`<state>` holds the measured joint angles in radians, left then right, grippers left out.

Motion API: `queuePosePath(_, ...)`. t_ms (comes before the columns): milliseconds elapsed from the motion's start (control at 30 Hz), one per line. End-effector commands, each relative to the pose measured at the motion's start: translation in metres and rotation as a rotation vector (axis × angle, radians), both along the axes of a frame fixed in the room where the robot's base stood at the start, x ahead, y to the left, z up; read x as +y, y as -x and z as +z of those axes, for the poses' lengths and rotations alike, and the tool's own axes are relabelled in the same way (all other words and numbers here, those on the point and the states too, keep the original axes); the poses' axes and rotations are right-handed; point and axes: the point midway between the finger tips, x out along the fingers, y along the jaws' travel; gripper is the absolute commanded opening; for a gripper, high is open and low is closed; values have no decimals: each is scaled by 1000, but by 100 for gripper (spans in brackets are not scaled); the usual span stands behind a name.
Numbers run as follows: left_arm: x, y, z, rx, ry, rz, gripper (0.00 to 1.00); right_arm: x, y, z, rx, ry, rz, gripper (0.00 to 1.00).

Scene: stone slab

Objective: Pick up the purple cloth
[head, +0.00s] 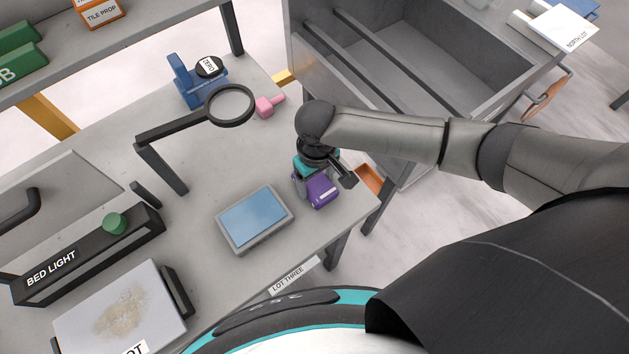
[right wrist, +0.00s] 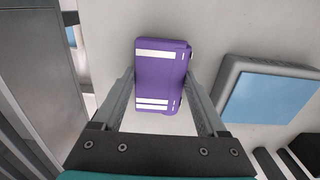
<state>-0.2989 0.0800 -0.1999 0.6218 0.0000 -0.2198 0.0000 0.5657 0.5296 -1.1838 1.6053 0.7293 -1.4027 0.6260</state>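The purple cloth (head: 322,191) is a folded block with white stripes, lying on the grey table near its right edge. It shows whole in the right wrist view (right wrist: 162,75). My right gripper (head: 325,180) reaches down over it from above. In the right wrist view its two fingers (right wrist: 161,85) are apart, one on each side of the cloth, with the cloth between and beyond their tips. Whether the fingers touch it I cannot tell. My left gripper is not in view.
A grey device with a blue screen (head: 254,219) lies left of the cloth. A magnifier on a black arm (head: 229,106), a pink piece (head: 268,106) and a blue stand (head: 187,82) are farther back. An open grey drawer (head: 430,50) is beyond the table's right edge.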

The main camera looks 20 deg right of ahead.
Motion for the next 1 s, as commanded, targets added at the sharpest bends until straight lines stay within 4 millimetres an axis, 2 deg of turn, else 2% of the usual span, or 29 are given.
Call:
queuePosePath(67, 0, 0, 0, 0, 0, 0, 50, 0, 0, 0, 0, 0, 0, 61)
queuePosePath(433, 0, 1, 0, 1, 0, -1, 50, 0, 0, 0, 0, 0, 0, 20)
queuePosePath(767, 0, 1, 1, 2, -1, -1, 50, 0, 0, 4, -1, 0, 0, 19)
queuePosePath(867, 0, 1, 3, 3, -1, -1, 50, 0, -1, 12, -2, -2, -1, 19)
queuePosePath(1000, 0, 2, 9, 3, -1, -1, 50, 0, -1, 34, -3, -2, 1, 19)
